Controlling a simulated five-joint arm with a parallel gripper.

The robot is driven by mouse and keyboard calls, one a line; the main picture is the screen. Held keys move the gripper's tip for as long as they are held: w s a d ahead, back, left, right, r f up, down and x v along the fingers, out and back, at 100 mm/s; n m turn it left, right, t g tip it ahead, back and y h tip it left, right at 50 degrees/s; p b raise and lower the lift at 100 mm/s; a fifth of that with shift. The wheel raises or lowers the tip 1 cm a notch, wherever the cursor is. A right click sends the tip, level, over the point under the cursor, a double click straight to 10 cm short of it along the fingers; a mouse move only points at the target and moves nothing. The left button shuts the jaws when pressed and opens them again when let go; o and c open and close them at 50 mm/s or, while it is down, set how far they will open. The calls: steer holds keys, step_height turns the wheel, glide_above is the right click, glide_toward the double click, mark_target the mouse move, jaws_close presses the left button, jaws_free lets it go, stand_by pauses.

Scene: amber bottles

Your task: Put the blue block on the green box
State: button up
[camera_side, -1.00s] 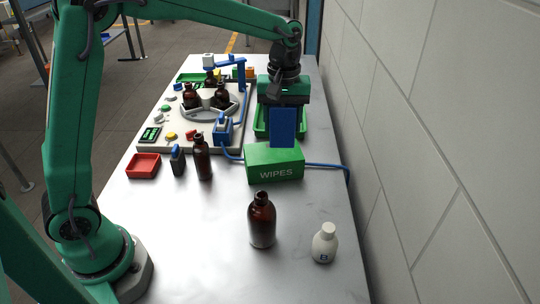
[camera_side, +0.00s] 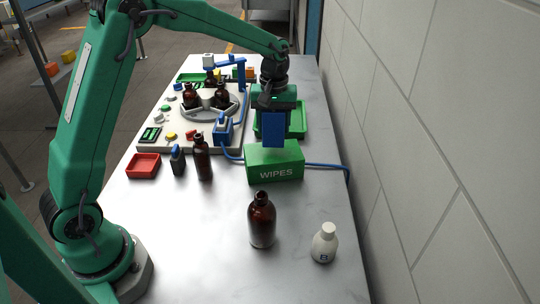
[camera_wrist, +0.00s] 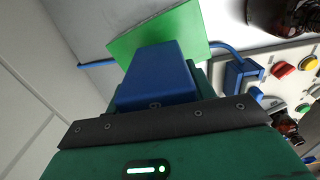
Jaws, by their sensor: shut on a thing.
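The blue block (camera_side: 273,128) is held upright in my gripper (camera_side: 275,108) in the side view. The green box (camera_side: 274,165), marked WIPES, stands on the metal table just below and in front of the block. In the side view the block's lower end overlaps the box's top back edge; I cannot tell whether they touch. In the wrist view the blue block (camera_wrist: 158,75) fills the middle, with the green box (camera_wrist: 160,30) beyond it. My gripper (camera_wrist: 160,110) is shut on the block; its fingertips are mostly hidden.
A green tray (camera_side: 294,122) is behind the gripper. A blue cable (camera_side: 325,165) runs beside the box. Brown bottles (camera_side: 262,220) (camera_side: 202,158), a white bottle (camera_side: 324,243) and a red tray (camera_side: 143,166) stand in front and left. A wall is at right.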

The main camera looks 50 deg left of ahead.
mark_target(273, 133)
steer(key=shift+f, duration=1.35)
steer(key=shift+f, duration=0.15)
steer(key=o, duration=1.1)
step_height(273, 133, up, 12)
steer(key=shift+f, duration=0.2)
steer(key=shift+r, duration=0.35)
